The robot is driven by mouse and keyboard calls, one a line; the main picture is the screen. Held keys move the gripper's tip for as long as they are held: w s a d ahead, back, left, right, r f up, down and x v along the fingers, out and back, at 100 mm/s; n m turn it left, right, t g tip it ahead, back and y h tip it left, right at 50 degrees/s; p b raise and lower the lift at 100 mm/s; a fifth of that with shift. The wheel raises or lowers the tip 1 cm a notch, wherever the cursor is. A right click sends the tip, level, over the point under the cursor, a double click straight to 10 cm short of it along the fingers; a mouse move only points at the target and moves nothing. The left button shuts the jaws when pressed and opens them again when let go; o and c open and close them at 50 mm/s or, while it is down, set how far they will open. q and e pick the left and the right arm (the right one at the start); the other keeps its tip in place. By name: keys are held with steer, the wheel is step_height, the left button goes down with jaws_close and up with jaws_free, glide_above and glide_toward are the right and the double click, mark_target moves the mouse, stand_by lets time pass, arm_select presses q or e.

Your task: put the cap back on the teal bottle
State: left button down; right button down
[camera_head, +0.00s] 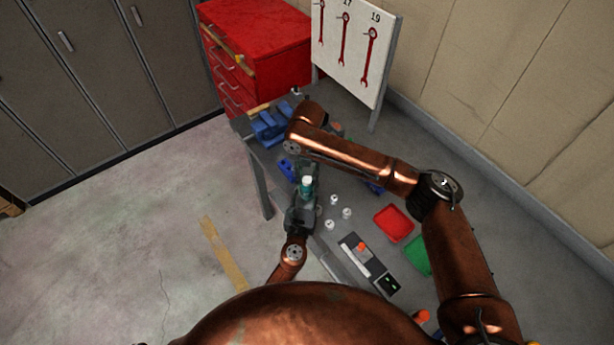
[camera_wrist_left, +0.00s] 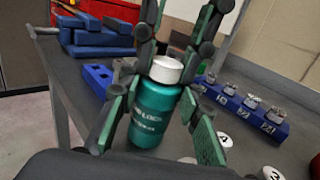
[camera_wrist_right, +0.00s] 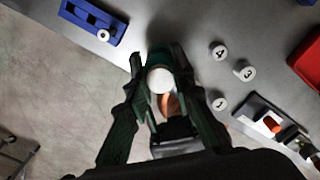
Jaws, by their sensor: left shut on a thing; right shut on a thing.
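The teal bottle (camera_wrist_left: 152,115) stands upright between the fingers of my left gripper (camera_wrist_left: 156,125), which is shut on its body. A white cap (camera_wrist_left: 167,69) is at the bottle's top, in line with it; I cannot tell whether it is seated. My right gripper (camera_wrist_left: 170,50) comes from above and is shut on the cap. The right wrist view shows the cap (camera_wrist_right: 160,80) between the right fingers, hiding the bottle's mouth. In the head view the bottle (camera_head: 306,190) and the left gripper (camera_head: 303,208) are near the bench's left edge.
Several numbered white discs (camera_wrist_right: 244,70) lie right of the bottle. A blue rack (camera_wrist_left: 240,107) with metal pieces and blue blocks (camera_wrist_left: 98,38) stand behind. A red tray (camera_head: 394,223), a green tray (camera_head: 418,256) and a dark panel (camera_head: 369,262) lie further right. Open floor is left of the bench.

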steer(key=m, duration=0.9)
steer(key=c, duration=1.7)
jaws_free()
steer(key=shift+o, duration=0.2)
steer(key=shift+r, duration=2.3)
